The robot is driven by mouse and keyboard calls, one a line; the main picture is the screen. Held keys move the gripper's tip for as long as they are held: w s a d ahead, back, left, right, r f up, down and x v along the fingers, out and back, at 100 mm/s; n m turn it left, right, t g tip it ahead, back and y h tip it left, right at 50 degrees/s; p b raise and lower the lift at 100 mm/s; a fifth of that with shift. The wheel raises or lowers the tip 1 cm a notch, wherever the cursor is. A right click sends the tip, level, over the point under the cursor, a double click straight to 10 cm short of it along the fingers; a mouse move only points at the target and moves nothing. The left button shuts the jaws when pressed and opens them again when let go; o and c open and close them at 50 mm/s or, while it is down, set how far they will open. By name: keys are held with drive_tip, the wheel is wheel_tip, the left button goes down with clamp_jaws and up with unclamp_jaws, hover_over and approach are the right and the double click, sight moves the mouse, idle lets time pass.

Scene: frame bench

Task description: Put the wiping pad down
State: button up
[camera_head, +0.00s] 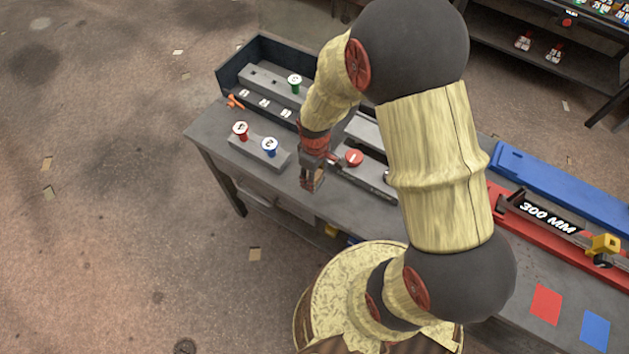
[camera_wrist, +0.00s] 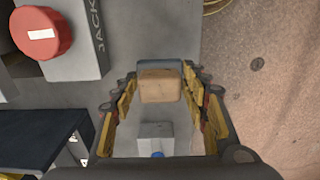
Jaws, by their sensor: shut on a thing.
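My gripper (camera_head: 312,183) is low over the front edge area of the grey bench (camera_head: 215,125), left of the red knob. In the wrist view its two fingers stand on either side of a tan block, which looks like the wiping pad (camera_wrist: 160,87); the gripper (camera_wrist: 160,98) is shut on it. A grey piece (camera_wrist: 153,134) with a blue spot shows nearer the palm; I cannot tell what it is. In the head view the pad is too small to make out clearly. Whether its underside touches the bench I cannot tell.
A grey block marked JACK (camera_wrist: 85,45) with a red knob (camera_wrist: 40,33) is close by. A stand with red and blue spools (camera_head: 269,147) is left of my gripper. A dark tray (camera_head: 262,55) stands behind. The bench edge drops to the floor nearby.

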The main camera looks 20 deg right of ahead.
drive_tip(key=shift+w+f, duration=0.15)
drive_tip(key=shift+f, duration=0.15)
drive_tip(key=shift+w+f+b, duration=0.1)
drive_tip(key=shift+f+b, duration=0.2)
drive_tip(key=shift+f, duration=1.2)
drive_tip(key=shift+f, duration=0.1)
drive_tip(key=o, duration=1.1)
